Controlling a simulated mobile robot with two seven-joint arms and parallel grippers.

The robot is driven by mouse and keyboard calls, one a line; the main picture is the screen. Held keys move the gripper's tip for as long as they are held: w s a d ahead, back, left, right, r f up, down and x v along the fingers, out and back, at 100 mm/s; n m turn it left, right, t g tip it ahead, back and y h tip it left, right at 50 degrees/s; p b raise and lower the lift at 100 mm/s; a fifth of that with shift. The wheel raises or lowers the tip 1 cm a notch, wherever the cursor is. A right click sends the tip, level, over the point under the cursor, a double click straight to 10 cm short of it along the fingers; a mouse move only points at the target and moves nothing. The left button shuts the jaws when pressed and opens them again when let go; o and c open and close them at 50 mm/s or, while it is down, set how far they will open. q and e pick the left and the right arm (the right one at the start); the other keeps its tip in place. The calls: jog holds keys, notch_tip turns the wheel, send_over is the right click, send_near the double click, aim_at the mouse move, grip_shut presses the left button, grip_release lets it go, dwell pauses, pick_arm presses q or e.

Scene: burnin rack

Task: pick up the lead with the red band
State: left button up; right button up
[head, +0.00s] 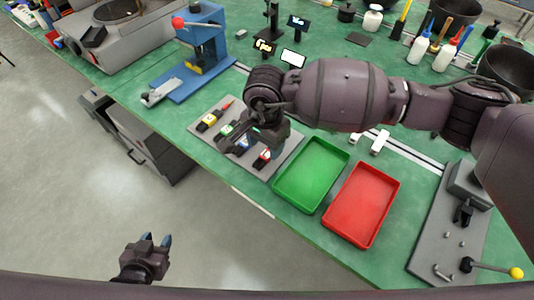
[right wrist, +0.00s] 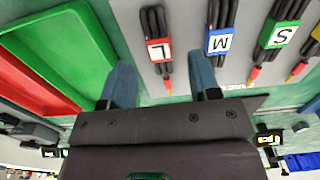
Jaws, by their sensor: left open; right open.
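The lead with the red band (right wrist: 160,49), marked L, lies on the grey board (right wrist: 187,15) in the right wrist view; its dark cables end in a red tip. In the head view its red band (head: 263,156) shows at the board's near right part, beside my arm. My right gripper (right wrist: 160,82) is open, its two blue fingers on either side of the red-banded lead in the picture, holding nothing. I cannot tell its height above the board. My left gripper (head: 157,240) is open and empty, over the floor away from the bench.
The blue-banded lead M (right wrist: 220,41) and green-banded lead S (right wrist: 279,34) lie beside the red one, with a yellow-banded lead (head: 207,121) further along. A green tray (head: 311,175) and red tray (head: 361,204) stand right of the board. A blue press (head: 203,50) stands behind it.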

aim_at(267, 153)
notch_tip(267, 153, down, 4)
jog(key=shift+w+d+r, duration=0.15)
jog(key=c, duration=1)
jog(key=shift+r, duration=0.1)
